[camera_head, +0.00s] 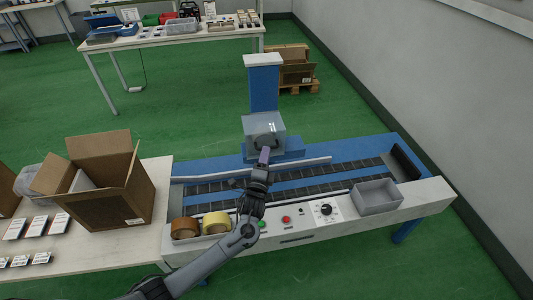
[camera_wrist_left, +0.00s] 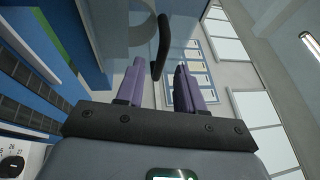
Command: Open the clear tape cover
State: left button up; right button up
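The clear tape cover (camera_head: 256,127) is a see-through box on the front of the blue post above the conveyor; it looks closed. Its dark curved handle (camera_wrist_left: 163,45) shows in the left wrist view. My left gripper (camera_head: 264,153) reaches up to the cover's lower front. In the left wrist view, its two purple fingers (camera_wrist_left: 160,75) stand apart with a gap between them. The handle lies at or just beyond the fingertips, in line with the gap. I cannot tell whether a finger touches it. My right gripper is in neither view.
The conveyor (camera_head: 330,175) with blue strips runs below the cover. Tape rolls (camera_head: 215,222), buttons and a grey bin (camera_head: 377,196) sit along its front edge. An open cardboard box (camera_head: 115,200) stands on the left table.

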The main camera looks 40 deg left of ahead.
aim_at(264, 139)
pick_arm(q)
jog(key=shift+x, duration=1.35)
grip_shut()
dwell(0.5)
